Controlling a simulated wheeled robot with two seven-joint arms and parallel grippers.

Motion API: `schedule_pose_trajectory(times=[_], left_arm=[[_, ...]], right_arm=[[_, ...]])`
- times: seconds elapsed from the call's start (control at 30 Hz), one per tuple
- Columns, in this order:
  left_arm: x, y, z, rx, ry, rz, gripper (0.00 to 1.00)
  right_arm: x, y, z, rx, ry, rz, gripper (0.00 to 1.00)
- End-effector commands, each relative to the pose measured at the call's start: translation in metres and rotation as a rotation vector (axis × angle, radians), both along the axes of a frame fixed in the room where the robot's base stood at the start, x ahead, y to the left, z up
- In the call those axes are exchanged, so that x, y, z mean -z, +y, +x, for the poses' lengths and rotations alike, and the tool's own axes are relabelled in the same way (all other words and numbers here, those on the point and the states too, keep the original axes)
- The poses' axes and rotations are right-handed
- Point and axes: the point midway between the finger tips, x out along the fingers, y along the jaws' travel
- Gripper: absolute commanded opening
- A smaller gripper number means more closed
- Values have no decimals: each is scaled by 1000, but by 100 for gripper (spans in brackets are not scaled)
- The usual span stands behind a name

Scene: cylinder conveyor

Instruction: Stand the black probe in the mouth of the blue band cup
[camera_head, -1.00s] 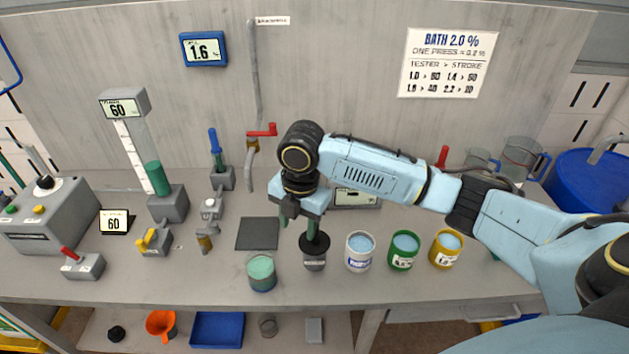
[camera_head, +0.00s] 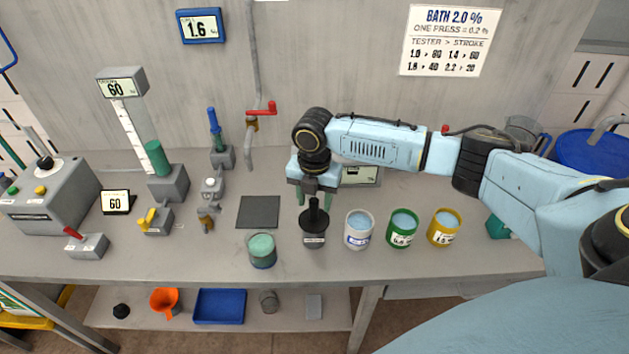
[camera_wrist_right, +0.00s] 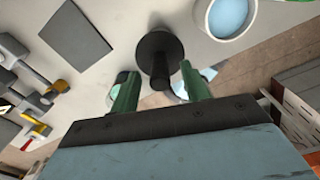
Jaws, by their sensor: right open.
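The black probe (camera_head: 314,213) stands upright, with its wide black disc over a grey labelled holder (camera_head: 313,240). It also shows in the right wrist view (camera_wrist_right: 156,58), its handle pointing toward the camera. The blue band cup (camera_head: 357,240) is white with a blue band and pale blue liquid, just right of the probe's holder; part of it shows in the right wrist view (camera_wrist_right: 204,17). My right gripper (camera_head: 314,190) is open and empty, its green fingers around or just behind the probe's handle top; contact cannot be told. My left gripper is out of view.
A green cup (camera_head: 402,240) and a yellow cup (camera_head: 444,240) stand right of the blue band cup. A cup with green liquid (camera_head: 262,255) stands left of the probe. A dark mat (camera_head: 258,211) lies behind it. The table front is clear.

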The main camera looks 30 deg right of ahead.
Motion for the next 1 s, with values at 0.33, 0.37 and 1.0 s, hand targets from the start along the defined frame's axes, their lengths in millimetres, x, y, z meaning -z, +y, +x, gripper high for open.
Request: schedule_pose_trajectory(times=[0.33, 0.37, 1.0], left_arm=[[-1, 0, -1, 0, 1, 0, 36], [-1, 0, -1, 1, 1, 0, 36], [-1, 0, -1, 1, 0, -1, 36]], right_arm=[[28, 0, 0, 0, -1, 0, 46], [28, 0, 0, 0, -1, 0, 46], [28, 0, 0, 0, -1, 0, 14]])
